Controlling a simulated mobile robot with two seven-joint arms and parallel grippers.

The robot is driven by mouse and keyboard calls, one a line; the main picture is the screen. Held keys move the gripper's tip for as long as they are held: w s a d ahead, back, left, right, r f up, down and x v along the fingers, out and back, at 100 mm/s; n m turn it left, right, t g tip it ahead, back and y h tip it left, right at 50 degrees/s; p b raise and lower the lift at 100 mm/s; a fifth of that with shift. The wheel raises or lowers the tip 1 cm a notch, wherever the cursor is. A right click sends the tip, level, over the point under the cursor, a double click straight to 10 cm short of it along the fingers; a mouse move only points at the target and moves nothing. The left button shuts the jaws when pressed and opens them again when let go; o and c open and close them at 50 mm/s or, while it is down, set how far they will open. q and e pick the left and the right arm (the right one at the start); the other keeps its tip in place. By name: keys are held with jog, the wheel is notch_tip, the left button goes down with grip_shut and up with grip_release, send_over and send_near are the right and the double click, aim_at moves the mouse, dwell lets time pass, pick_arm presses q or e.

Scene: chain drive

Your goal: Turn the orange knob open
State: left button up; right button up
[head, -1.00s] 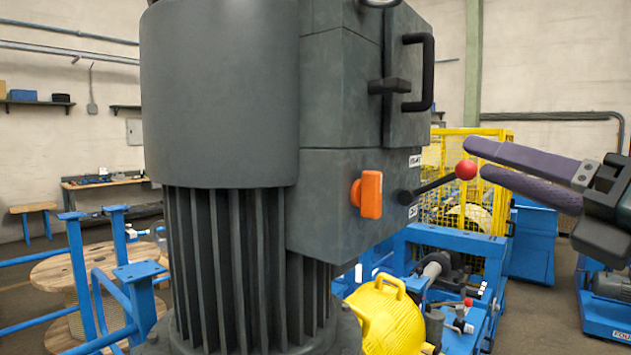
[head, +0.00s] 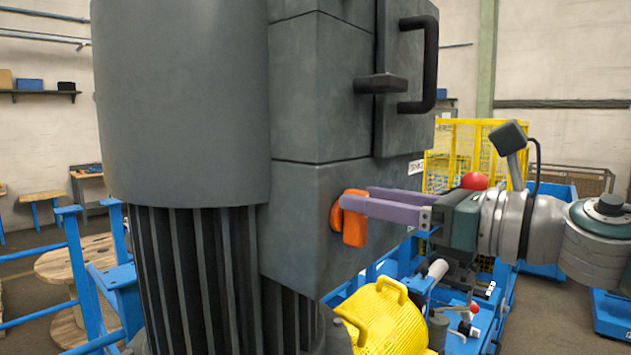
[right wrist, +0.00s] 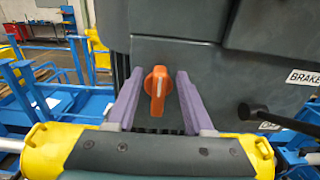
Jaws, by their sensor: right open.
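The orange knob (head: 354,228) sits on the side face of the dark grey machine housing (head: 300,190). In the right wrist view the knob (right wrist: 158,88) has its handle hanging down, with a pale line along it. My right gripper (head: 356,200) is open, its two purple fingers reaching in from the right at the knob. In the right wrist view the fingers (right wrist: 157,95) stand on either side of the knob, with a gap on both sides. In the head view a finger hides part of the knob. My left gripper is not in view.
A black lever (right wrist: 285,118) with a red ball (head: 474,181) sticks out to the right of the knob. A black door handle (head: 428,65) is above. A yellow guard (head: 385,318) lies below, and a yellow cage (head: 455,150) stands behind.

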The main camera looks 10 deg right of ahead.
jog(key=shift+w+a, duration=0.25)
jog(key=shift+w, duration=0.05)
jog(key=shift+c, duration=0.3)
grip_shut()
